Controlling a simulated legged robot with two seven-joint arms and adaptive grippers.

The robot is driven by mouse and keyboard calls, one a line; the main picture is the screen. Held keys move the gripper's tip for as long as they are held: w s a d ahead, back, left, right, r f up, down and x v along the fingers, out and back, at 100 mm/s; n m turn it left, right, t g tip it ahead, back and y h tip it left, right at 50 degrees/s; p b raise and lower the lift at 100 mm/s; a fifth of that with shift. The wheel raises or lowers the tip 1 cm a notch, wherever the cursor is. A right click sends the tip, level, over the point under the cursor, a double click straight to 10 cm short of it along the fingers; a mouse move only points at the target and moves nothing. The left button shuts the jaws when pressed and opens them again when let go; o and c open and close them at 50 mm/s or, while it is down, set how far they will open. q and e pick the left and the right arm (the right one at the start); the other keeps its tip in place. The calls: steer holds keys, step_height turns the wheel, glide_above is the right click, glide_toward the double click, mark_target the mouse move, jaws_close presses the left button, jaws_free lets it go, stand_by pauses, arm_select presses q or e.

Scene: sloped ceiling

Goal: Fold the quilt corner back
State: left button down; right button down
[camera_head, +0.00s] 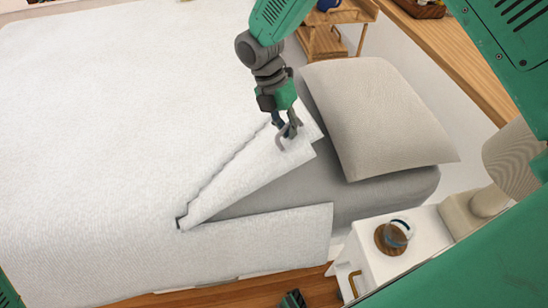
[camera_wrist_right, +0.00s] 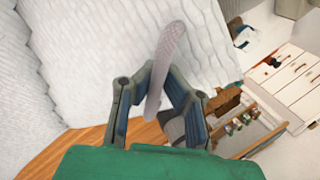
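The white quilt (camera_head: 90,120) covers most of the bed. Its near-right corner area is folded over into a pointed flap (camera_head: 245,172), baring a grey sheet (camera_head: 275,190). My right gripper (camera_head: 288,130) is at the upper end of the flap, near the pillow. In the right wrist view, its fingers (camera_wrist_right: 160,72) close in on a thin edge of the quilt (camera_wrist_right: 172,45) from both sides, and the quilt stands up between them.
A grey-beige pillow (camera_head: 375,115) lies just right of my right gripper. A white nightstand (camera_head: 400,262) holds a glass on a wooden coaster (camera_head: 390,240) at lower right, beside a pale lamp (camera_head: 485,205). A wooden shelf cart (camera_head: 325,38) stands behind the bed.

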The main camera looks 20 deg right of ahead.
steer(key=shift+s+d+r, duration=0.1)
steer(key=shift+s+d, duration=0.05)
steer(key=shift+w+a+r+p, duration=0.35)
steer(key=shift+w+r+p, duration=0.25)
steer(key=shift+r+p, duration=0.1)
steer(key=shift+w+a+r, duration=0.25)
steer(key=shift+w+r, duration=0.05)
steer(key=shift+w, duration=0.2)
steer(key=shift+w+r, duration=0.1)
steer(key=shift+w+a+r+g+p, duration=0.3)
steer(key=shift+w+a+r+p, duration=0.15)
steer(key=shift+w+p, duration=0.15)
steer(key=shift+w+a+r, duration=0.25)
steer(key=shift+w+r, duration=0.05)
steer(key=shift+w, duration=0.2)
steer(key=shift+h, duration=0.3)
